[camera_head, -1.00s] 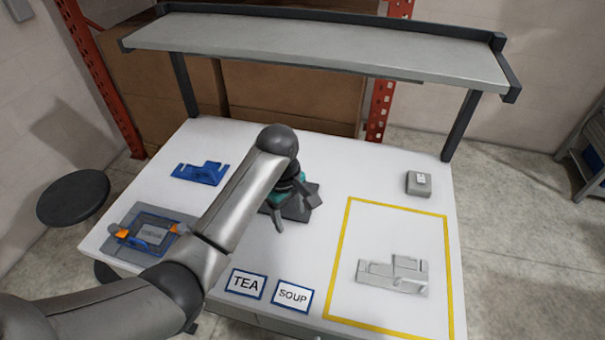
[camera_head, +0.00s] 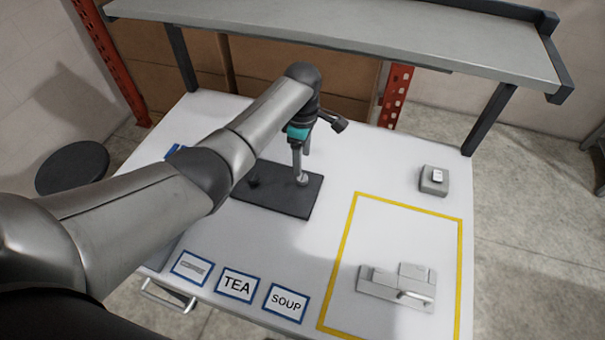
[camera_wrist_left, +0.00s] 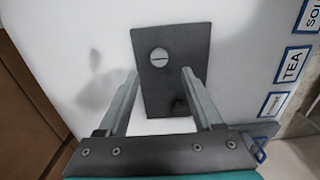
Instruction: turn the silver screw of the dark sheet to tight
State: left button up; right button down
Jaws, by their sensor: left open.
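The dark sheet (camera_head: 285,199) lies flat on the white table, left of the yellow outline. The silver screw (camera_head: 302,180) stands on it near its right end. In the left wrist view the screw's round slotted head (camera_wrist_left: 159,57) shows on the dark sheet (camera_wrist_left: 178,38), beyond and between my fingertips. My left gripper (camera_head: 301,175) points down over the screw. The wrist view shows its two fingers (camera_wrist_left: 160,75) apart with nothing gripped between them. A small dark knob (camera_wrist_left: 178,104) sits nearer the sheet's other end. My right gripper does not show.
A grey holder (camera_head: 396,286) lies inside the yellow outline (camera_head: 348,228). A small grey box (camera_head: 433,181) stands at the back right. TEA (camera_head: 237,285) and SOUP (camera_head: 287,302) cards lie at the front. A grey shelf (camera_head: 350,38) spans above the table's back.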

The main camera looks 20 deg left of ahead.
aim_at(302, 178)
pick_arm(q)
notch_tip(302, 178, down, 6)
jog(key=shift+r+b, duration=0.1)
jog(key=shift+b, duration=0.75)
jog(key=shift+f, duration=0.55)
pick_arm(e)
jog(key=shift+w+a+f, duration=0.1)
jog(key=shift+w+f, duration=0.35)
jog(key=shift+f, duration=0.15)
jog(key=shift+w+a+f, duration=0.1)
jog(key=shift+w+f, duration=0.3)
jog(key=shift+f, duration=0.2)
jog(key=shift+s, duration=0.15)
pick_arm(q)
jog(key=shift+c, duration=0.8)
grip_shut()
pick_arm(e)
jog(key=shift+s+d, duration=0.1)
